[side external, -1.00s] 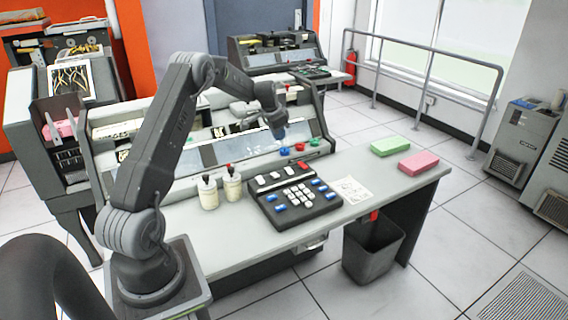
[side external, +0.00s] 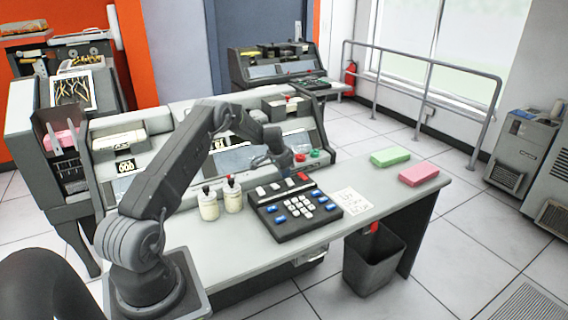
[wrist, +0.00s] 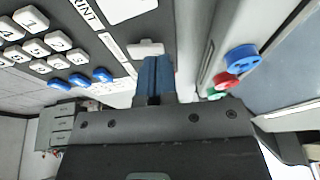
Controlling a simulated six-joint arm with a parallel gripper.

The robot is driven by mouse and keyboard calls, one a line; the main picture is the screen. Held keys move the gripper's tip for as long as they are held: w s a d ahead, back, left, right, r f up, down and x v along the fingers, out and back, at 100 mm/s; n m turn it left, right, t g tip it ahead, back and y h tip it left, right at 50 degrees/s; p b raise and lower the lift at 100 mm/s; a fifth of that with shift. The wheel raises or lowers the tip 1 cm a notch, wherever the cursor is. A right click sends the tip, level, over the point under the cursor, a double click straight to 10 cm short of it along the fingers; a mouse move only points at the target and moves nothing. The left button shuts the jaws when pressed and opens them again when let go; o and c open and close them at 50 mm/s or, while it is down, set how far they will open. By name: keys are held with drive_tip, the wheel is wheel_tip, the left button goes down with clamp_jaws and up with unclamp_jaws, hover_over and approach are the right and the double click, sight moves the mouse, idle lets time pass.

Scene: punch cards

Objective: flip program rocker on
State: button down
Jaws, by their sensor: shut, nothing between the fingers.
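The dark control pad (side external: 272,222) lies on the desk in the side view. A row of white rockers (side external: 275,186) and one red key (side external: 303,176) run along its back edge. My gripper (side external: 285,164) is low over that back edge, its blue fingertips together and empty. In the wrist view the shut fingertips (wrist: 156,68) are close to a white rocker (wrist: 145,48); whether they touch it is unclear.
Round blue (wrist: 243,57) and red (wrist: 225,82) buttons on the console are just right of the fingers in the wrist view. Two cream bottles (side external: 208,205) stand left of the pad. A paper sheet (side external: 350,202), a green block (side external: 390,157) and a pink block (side external: 418,175) lie to its right.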

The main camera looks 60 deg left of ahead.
drive_tip(key=shift+a+f, duration=0.15)
drive_tip(key=shift+f, duration=0.4)
drive_tip(key=shift+a+f+h, duration=0.35)
drive_tip(key=shift+f+h, duration=0.2)
drive_tip(key=shift+h, duration=0.45)
drive_tip(key=shift+d+r, duration=0.1)
drive_tip(key=shift+d+r, duration=0.25)
drive_tip(key=shift+d, duration=0.5)
